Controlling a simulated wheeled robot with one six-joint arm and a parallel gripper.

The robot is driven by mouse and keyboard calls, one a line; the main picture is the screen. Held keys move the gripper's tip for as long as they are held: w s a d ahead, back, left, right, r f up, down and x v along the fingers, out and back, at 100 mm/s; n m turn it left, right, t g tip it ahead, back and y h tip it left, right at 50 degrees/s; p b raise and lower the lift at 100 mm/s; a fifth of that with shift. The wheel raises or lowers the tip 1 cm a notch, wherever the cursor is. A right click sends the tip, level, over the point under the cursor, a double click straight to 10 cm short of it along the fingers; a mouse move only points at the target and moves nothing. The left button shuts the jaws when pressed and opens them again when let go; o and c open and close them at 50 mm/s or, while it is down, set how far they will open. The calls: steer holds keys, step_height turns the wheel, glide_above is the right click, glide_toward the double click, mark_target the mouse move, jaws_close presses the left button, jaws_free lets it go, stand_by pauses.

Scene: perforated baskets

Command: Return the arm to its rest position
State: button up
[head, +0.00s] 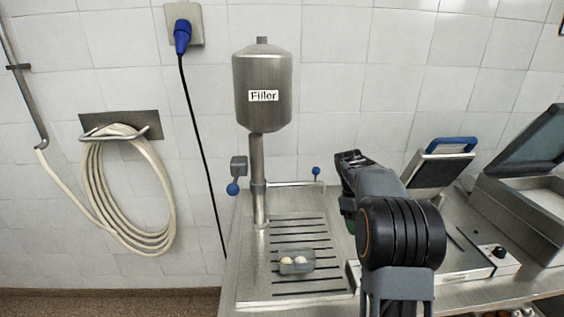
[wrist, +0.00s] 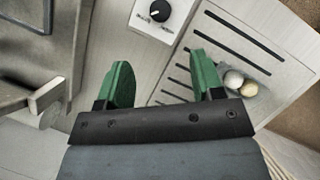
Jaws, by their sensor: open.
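My gripper (wrist: 161,65) is open, with its two green fingers apart and nothing between them in the wrist view. In the head view my arm (head: 375,215) is folded up over the counter at the right of the filler, and it hides most of the gripper. A small grey basket (head: 296,271) with pale round pieces in it sits on the slotted drain plate (head: 258,283). In the wrist view the pale pieces (wrist: 233,79) show beside the right finger, apart from the gripper as far as I can tell; the finger partly covers the basket.
The steel filler (head: 262,115) stands on a post behind the drain plate. A machine with a blue-handled lid (head: 447,155) and an open-lidded machine (head: 530,190) stand on the right. A control knob (wrist: 153,12) shows in the wrist view. A coiled hose (head: 125,195) hangs on the left wall.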

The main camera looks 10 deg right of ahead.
step_height(320, 180, down, 4)
steer(key=s+a+m+t, duration=0.2)
steer(key=a+m, duration=0.1)
steer(key=m, duration=0.1)
steer(key=s+a+r+t+y, duration=0.1)
steer(key=s+a+r+t, duration=0.1)
steer(key=s+a, duration=0.5)
steer(key=s+a+r+m+t+y, duration=0.1)
steer(key=s+a+r+t, duration=0.2)
steer(key=s+a, duration=0.5)
steer(key=shift+s+t, duration=0.2)
steer(key=shift+t, duration=0.4)
steer(key=shift+c, duration=0.3)
